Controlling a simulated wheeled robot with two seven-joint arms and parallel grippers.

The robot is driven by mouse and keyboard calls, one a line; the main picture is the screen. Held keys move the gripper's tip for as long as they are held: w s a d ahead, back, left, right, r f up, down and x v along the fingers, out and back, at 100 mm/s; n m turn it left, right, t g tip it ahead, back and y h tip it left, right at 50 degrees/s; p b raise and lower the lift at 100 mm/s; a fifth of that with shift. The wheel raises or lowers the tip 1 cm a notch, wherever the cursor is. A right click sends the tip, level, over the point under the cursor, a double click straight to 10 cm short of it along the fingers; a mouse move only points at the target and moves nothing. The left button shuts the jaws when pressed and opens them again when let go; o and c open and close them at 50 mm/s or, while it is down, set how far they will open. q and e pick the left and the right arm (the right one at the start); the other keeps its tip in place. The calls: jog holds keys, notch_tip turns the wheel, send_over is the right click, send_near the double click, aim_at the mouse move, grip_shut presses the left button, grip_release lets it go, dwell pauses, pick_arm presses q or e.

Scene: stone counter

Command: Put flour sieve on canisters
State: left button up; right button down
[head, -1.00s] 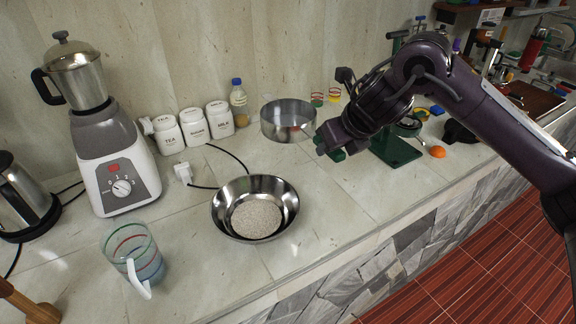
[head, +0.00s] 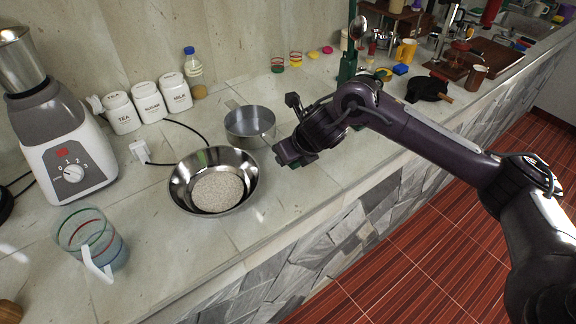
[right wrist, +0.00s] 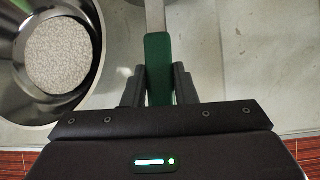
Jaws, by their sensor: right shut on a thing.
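The flour sieve (head: 250,129) is a round steel vessel, behind and right of the steel bowl in the head view. My right gripper (head: 290,157) is at its near right side. In the right wrist view the gripper (right wrist: 158,85) is shut on a green handle (right wrist: 158,60) with a metal strip running up out of frame. I cannot tell whether the sieve touches the counter. Three white canisters, tea (head: 121,113), sugar (head: 149,103) and milk (head: 175,93), stand in a row by the wall, left of the sieve. My left gripper is not in view.
The steel bowl (head: 185,187) holds a pale round mass (head: 217,191). A cable crosses the counter behind it. A bottle (head: 194,70) stands beside the milk canister. The blender (head: 65,150) and a clear mug (head: 90,240) are left. Counter right of my gripper is fairly clear.

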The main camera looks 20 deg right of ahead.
jog(key=shift+f, duration=2.3)
jog(key=shift+f, duration=0.15)
jog(key=c, duration=1.2)
grip_release()
jog(key=shift+o, duration=0.2)
jog(key=shift+s+r, duration=0.1)
jog(key=shift+r, duration=0.3)
jog(key=v, duration=1.1)
jog(key=shift+s+r+b, duration=0.2)
jog(key=shift+b, duration=0.2)
